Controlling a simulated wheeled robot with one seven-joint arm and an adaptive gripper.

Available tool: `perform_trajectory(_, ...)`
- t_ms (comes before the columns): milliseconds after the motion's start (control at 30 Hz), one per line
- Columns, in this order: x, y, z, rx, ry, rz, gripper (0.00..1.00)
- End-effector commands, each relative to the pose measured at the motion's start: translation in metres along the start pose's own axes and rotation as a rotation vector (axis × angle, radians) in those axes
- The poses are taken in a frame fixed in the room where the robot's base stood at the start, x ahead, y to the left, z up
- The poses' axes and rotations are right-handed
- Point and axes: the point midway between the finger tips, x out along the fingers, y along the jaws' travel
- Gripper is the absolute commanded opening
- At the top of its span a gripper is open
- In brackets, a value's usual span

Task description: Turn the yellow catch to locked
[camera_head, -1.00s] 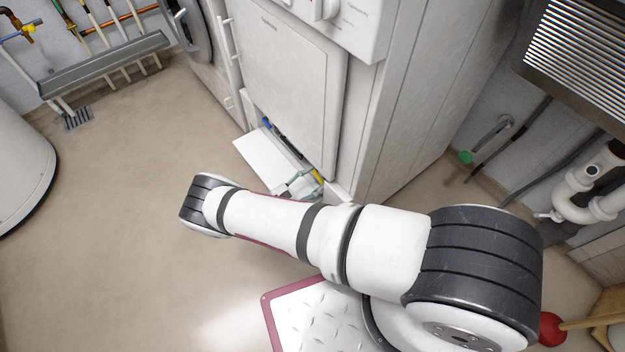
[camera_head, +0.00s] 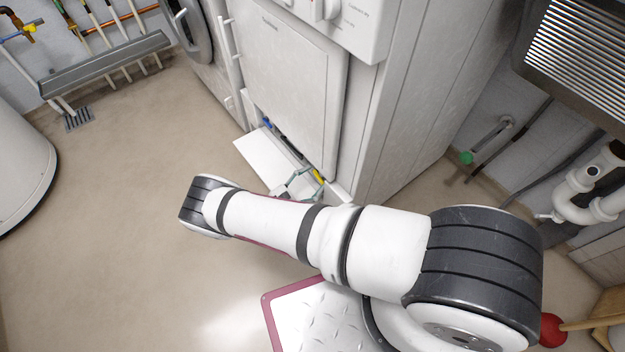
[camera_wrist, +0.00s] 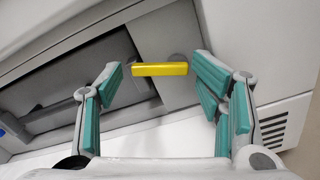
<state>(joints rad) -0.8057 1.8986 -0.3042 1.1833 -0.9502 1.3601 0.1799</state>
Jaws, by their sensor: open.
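The yellow catch (camera_wrist: 160,69) is a short yellow bar in the wrist view, lying level across a round grey mount inside the low opening of the white appliance. In the head view the catch (camera_head: 318,175) is a small yellow spot at the opening's right end. My gripper (camera_wrist: 155,85), with teal finger pads, is open. Its fingers stand to the left and right of the catch, with visible gaps and nothing held. In the head view my gripper (camera_head: 302,190) is partly hidden behind my arm.
A white flap (camera_head: 270,160) hangs open below the opening, close to my gripper. A blue part (camera_wrist: 12,127) lies at the opening's far left. Grey recess walls (camera_wrist: 75,75) surround the catch. Floor on the left (camera_head: 130,220) is clear.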

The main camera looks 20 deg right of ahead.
Motion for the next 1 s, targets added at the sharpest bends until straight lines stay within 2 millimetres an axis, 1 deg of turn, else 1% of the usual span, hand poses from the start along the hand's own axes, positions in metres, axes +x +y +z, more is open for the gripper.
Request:
perform_trajectory(300,-0.045,0.0,-0.001,0.001,0.003,0.002,0.67)
perform_trajectory(500,-0.067,0.001,-0.001,0.001,0.003,0.002,0.67)
perform_trajectory(667,-0.075,0.001,-0.001,0.0,0.002,0.001,0.67)
perform_trajectory(900,-0.075,0.001,-0.001,0.001,0.002,0.001,0.67)
perform_trajectory(933,-0.075,0.001,-0.001,0.001,0.002,0.001,0.64)
perform_trajectory(967,-0.075,0.001,-0.001,0.001,0.002,0.001,0.58)
perform_trajectory(1000,-0.076,0.001,-0.001,0.007,0.002,0.001,0.49)
